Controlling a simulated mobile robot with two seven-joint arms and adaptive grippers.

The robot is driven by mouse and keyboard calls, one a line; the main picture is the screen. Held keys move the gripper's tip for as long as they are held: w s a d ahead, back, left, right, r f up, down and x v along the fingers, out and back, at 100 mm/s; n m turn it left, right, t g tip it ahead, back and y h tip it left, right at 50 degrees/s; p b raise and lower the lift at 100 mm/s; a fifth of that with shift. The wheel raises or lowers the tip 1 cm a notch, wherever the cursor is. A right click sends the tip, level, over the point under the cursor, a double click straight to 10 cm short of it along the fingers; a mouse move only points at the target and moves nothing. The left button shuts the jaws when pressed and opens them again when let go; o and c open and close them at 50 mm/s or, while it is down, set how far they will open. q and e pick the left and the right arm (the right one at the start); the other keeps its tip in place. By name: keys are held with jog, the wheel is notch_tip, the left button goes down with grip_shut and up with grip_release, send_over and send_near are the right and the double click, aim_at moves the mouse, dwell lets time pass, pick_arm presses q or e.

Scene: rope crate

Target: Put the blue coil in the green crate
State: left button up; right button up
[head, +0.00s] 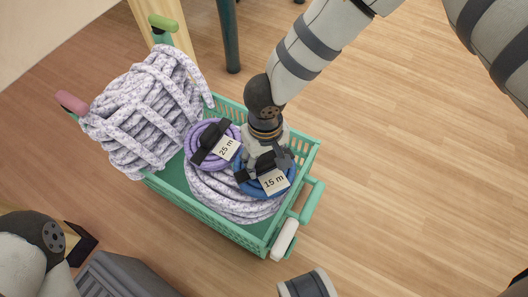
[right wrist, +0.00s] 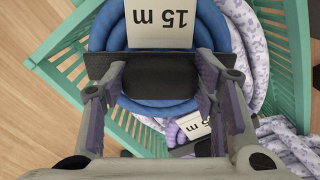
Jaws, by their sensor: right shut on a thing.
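The blue coil (head: 246,186) has a black strap and a "15 m" tag; it also shows in the right wrist view (right wrist: 103,30). My right gripper (head: 265,164) comes down from above and is shut on the black strap, with a finger on either side of it in the right wrist view (right wrist: 161,80). The green crate (head: 208,221) stands on the floor. The blue coil is within the crate's outline, over a pale speckled coil (head: 235,207); I cannot tell whether they touch. My left gripper is not in view.
A purple coil (head: 198,145) with a "25 m" tag lies in the crate left of the blue one. A large pale rope bundle (head: 145,115) is at the crate's left end. A dark teal leg (head: 229,38) stands behind.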

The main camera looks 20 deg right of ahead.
jog(key=shift+f, duration=0.65)
dwell(0.5)
jog(key=o, duration=1.5)
jog(key=shift+r, duration=0.1)
notch_tip(320, 180, up, 11)
jog(key=shift+f, duration=0.1)
jog(key=shift+r, duration=0.5)
